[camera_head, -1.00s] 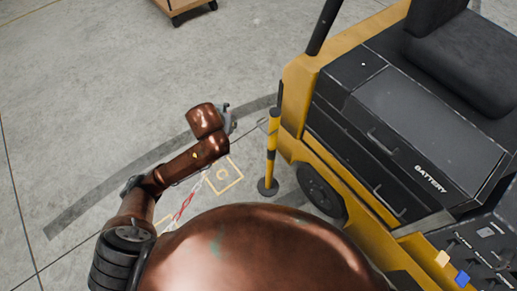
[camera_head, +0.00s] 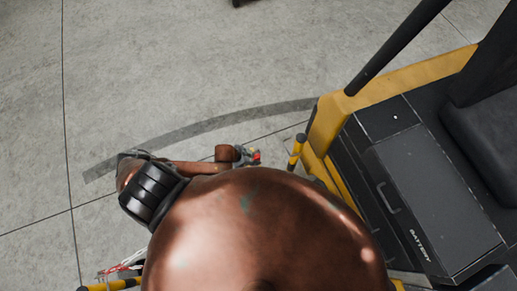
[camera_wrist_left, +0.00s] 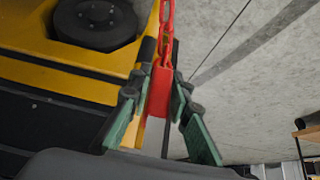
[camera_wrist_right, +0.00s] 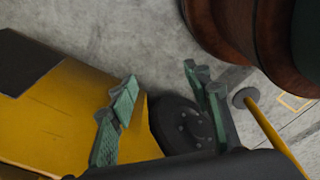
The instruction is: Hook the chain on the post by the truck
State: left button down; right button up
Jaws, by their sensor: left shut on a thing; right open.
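My left gripper (camera_head: 250,157) is beside the top of the yellow-and-black post (camera_head: 297,150), to its left in the head view, with a small gap between them in the picture. In the left wrist view it is shut on the red end piece (camera_wrist_left: 161,92) of the chain (camera_wrist_left: 167,32). A red-and-white stretch of chain (camera_head: 127,264) shows at lower left in the head view. The truck (camera_head: 415,72) stands right of the post. My right gripper (camera_wrist_right: 165,80) is open and empty, with the post (camera_wrist_right: 268,125) and its round base to its right in its wrist view.
A second yellow-and-black post (camera_head: 112,285) lies at the bottom left edge, partly hidden by my body. The truck's wheel (camera_wrist_right: 180,125) is beyond my right gripper. A yellow floor square (camera_wrist_right: 293,102) is near the post base. The floor at left is open.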

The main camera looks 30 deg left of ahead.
pick_arm(q)
jog(key=shift+s+a+f, duration=0.2)
jog(key=shift+s, duration=0.2)
jog(key=shift+w+d+b, duration=0.65)
jog(key=shift+w+d, duration=0.45)
jog(key=shift+w, duration=0.2)
jog(key=w+d+f+b, duration=0.2)
jog(key=w+d+b, duration=0.5)
jog(key=w, duration=0.3)
jog(key=shift+d+f+b, duration=0.3)
jog(key=shift+d+b, duration=0.1)
jog(key=shift+b, duration=0.05)
